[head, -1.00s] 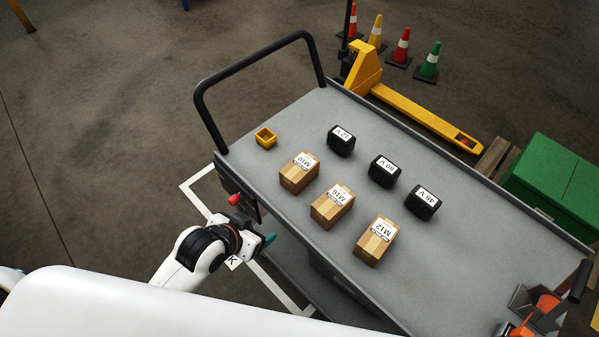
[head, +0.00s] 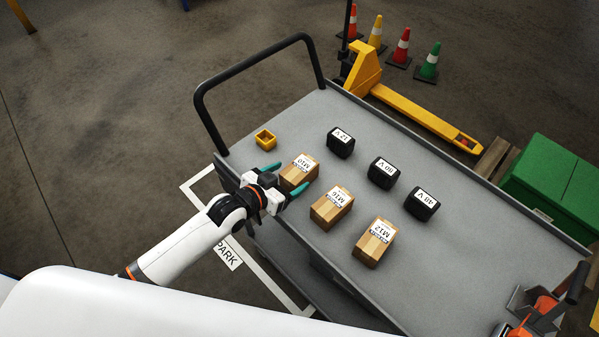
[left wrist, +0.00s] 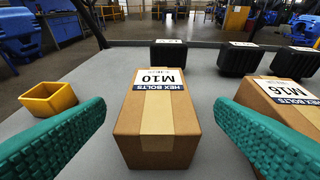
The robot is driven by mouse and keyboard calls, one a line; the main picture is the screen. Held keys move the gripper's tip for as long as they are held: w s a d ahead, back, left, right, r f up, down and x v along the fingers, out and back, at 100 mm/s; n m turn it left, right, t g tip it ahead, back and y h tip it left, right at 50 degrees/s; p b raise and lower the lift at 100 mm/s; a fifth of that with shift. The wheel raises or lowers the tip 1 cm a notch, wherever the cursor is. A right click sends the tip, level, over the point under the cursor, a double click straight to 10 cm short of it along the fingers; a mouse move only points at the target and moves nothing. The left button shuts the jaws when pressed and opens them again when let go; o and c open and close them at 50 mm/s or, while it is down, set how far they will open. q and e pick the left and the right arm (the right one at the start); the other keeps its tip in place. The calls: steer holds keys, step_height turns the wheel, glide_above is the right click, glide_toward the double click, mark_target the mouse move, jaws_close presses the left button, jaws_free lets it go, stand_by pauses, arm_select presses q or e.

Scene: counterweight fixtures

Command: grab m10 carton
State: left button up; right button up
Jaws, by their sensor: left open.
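The M10 carton (head: 300,169) is a small brown taped box with a white label, standing on the grey cart top (head: 300,120). In the left wrist view the M10 carton (left wrist: 157,118) stands upright in the middle, its M10 label on top. My left gripper (head: 283,181) is open, with one teal finger on each side of the carton's near end. In the left wrist view a gap shows between each finger and the carton, so I see no contact. My right gripper is not in view.
The M16 carton (head: 332,207) stands close beside my gripper's right finger, and the M12 carton (head: 375,242) lies beyond it. A small yellow bin (head: 265,139) is near the left finger. Several black batteries (head: 341,142) stand behind. A black handle (head: 205,107) rises at the cart's left end.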

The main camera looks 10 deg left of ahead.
mark_target(299, 171)
arm_select(q)
steer(key=shift+p+x, duration=0.4)
steer(key=shift+x, duration=2.4)
steer(key=shift+a, duration=0.1)
steer(key=c, duration=1.3)
